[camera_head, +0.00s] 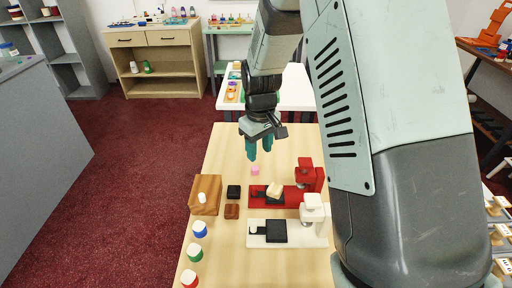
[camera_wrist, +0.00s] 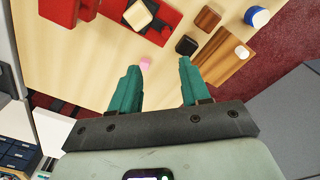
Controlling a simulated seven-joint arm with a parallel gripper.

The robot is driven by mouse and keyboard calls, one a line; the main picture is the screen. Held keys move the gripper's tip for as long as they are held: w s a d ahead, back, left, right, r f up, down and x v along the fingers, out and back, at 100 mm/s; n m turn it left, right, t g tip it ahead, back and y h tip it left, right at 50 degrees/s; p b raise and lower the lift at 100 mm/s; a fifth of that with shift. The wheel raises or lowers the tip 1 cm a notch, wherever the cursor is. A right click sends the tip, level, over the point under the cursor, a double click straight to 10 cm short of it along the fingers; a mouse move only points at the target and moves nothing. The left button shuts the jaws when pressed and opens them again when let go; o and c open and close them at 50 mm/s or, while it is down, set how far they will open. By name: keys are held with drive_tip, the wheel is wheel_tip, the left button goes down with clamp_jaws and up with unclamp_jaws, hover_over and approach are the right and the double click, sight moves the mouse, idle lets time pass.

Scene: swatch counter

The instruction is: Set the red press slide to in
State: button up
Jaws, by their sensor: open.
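The red press (camera_head: 308,178) stands on the wooden table, with its upright head at the right end of a red base. Its black slide (camera_head: 264,198) with a red knob (camera_head: 255,190) points left out of the base, and a cream block (camera_head: 275,190) sits on the slide. In the wrist view the cream block (camera_wrist: 138,15) and red press (camera_wrist: 88,12) show at the top. My gripper (camera_head: 260,155) is above the table, behind and left of the red press. In the wrist view its teal fingers (camera_wrist: 160,68) are apart with nothing between them.
A white press (camera_head: 314,212) with a black slide (camera_head: 276,232) stands in front of the red one. To the left are a wooden block with a white knob (camera_head: 205,194), a black block (camera_head: 234,191) and a brown block (camera_head: 232,211). A small pink block (camera_head: 255,170) lies behind.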

approach(255, 188)
drive_tip(key=shift+n+g, duration=0.3)
drive_tip(key=shift+n, duration=0.1)
drive_tip(key=f, duration=0.8)
drive_tip(key=shift+w+f, duration=0.3)
drive_tip(key=shift+f, duration=0.1)
clamp_jaws()
